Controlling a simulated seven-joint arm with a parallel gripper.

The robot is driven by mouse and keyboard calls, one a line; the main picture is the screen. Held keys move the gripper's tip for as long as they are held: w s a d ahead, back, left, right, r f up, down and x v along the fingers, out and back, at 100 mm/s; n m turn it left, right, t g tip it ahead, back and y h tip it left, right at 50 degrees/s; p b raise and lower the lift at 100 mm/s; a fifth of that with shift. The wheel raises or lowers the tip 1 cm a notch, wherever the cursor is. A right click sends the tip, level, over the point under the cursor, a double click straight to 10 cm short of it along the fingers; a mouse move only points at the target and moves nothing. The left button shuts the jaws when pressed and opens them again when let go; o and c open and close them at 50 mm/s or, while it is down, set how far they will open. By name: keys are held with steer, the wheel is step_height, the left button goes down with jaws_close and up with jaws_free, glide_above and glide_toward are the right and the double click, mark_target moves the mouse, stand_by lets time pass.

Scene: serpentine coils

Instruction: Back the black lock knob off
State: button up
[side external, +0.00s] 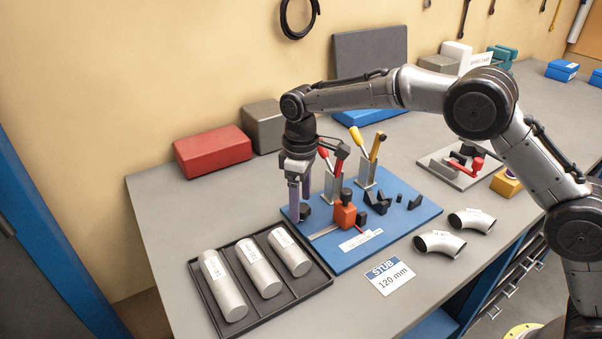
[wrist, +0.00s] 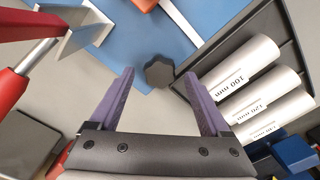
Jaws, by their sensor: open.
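A dark, lobed knob (wrist: 159,72) shows in the wrist view between the tips of my two purple fingers, with a gap on both sides. In the side view the black knob (side external: 306,212) stands at the left edge of the blue base plate (side external: 400,228), partly behind a finger. My gripper (side external: 300,209) points down there and is open; its fingertips also show in the wrist view (wrist: 159,76). Another black knob (side external: 346,194) tops the orange block (side external: 345,214) on the plate.
A black tray (side external: 236,323) with labelled metal tubes lies in front. Bent pipes (side external: 440,242) and a "STUB 120 mm" card (side external: 390,276) lie to the right.

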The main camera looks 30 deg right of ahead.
mark_target(301, 207)
step_height(301, 207, up, 12)
stand_by(0.4)
steer(key=shift+d, duration=0.1)
